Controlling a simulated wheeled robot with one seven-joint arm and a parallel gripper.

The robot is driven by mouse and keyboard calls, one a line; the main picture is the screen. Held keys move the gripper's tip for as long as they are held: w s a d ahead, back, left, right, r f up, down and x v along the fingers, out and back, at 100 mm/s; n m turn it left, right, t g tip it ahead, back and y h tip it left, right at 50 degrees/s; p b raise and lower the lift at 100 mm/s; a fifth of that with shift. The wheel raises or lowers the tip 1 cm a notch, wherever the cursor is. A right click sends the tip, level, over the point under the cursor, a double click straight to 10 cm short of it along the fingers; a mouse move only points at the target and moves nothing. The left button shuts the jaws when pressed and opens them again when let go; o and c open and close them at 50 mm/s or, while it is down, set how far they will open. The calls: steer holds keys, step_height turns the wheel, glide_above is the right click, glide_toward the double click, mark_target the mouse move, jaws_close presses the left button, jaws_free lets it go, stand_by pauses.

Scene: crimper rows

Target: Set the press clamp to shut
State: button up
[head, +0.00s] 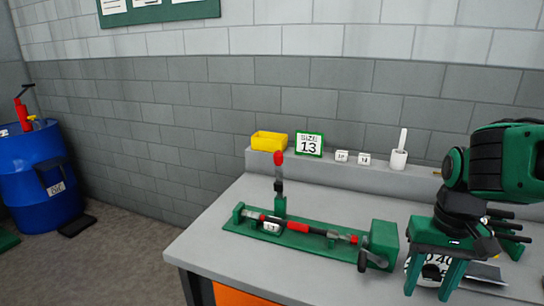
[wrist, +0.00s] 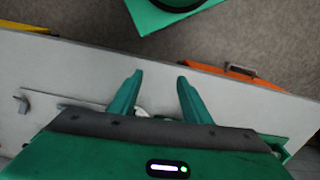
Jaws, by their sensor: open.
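The press clamp appears to be the green fixture (head: 232,222) on the grey bench, in the head view. Its lever (head: 278,172) has a red grip and stands upright at the back left of the green base. A rod with red parts (head: 300,227) lies along the base, and a green block with a dark crank is at its right end. My gripper (head: 436,285) is open and empty, to the right of the fixture and apart from it. In the wrist view my open gripper (wrist: 154,88) points over the bench edge; the lever does not show there.
A yellow bin (head: 269,141), a green-framed sign reading 13 (head: 309,144), small white tags (head: 352,157) and a white holder (head: 398,158) stand on the back ledge. A blue drum (head: 35,175) stands far left. Bare bench (head: 215,250) lies left of the fixture.

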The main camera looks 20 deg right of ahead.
steer(key=n+t+y, duration=0.3)
steer(key=n+t, duration=0.6)
steer(key=t, duration=0.8)
glide_toward(280, 160)
steer(key=w, duration=0.1)
steer(key=w+f, duration=0.1)
steer(key=w, duration=0.1)
steer(key=w+a, duration=0.1)
steer(key=shift+w+f, duration=0.2)
steer(key=shift+f, duration=0.1)
steer(key=shift+w+a+r+t, duration=0.1)
steer(key=shift+w+r+t, duration=0.2)
steer(key=shift+t, duration=0.2)
steer(key=w+a, duration=0.1)
steer(key=w, duration=0.9)
steer(key=shift+a, duration=0.2)
steer(key=shift+w+r, duration=0.1)
steer(key=shift+w, duration=0.05)
